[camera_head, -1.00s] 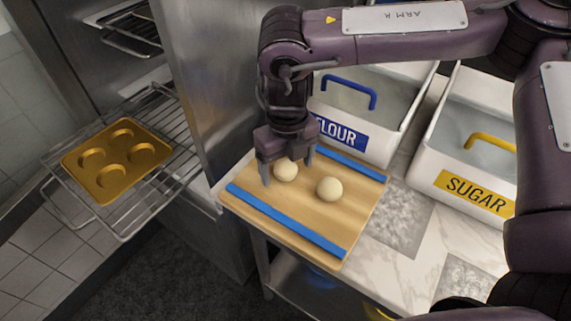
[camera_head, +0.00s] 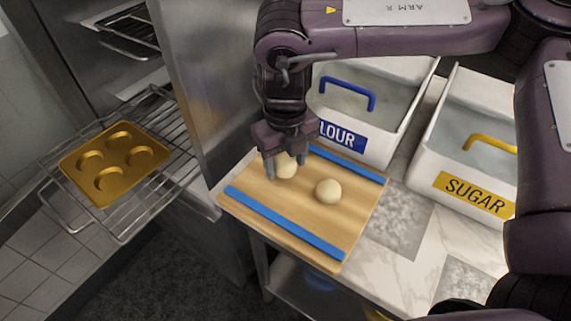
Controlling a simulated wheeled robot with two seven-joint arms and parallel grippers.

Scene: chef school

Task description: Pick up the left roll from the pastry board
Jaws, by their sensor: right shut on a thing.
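The left roll (camera_head: 285,167), a pale round dough ball, is between the fingers of my right gripper (camera_head: 284,166), over the left back part of the pastry board (camera_head: 262,203). The right gripper is shut on it, and the fingers hide part of it. I cannot tell whether the roll still touches the board. The right roll (camera_head: 328,191) sits on the board to the right and nearer the front, apart from the gripper. The wooden board has a blue strip along its front and another along its back. My left gripper is not in view.
A flour bin (camera_head: 388,131) with a blue scoop handle and a sugar bin (camera_head: 452,165) stand behind and right of the board. At left, a golden muffin tin (camera_head: 112,163) with empty cups rests on a pulled-out wire rack (camera_head: 176,146). A steel door stands between.

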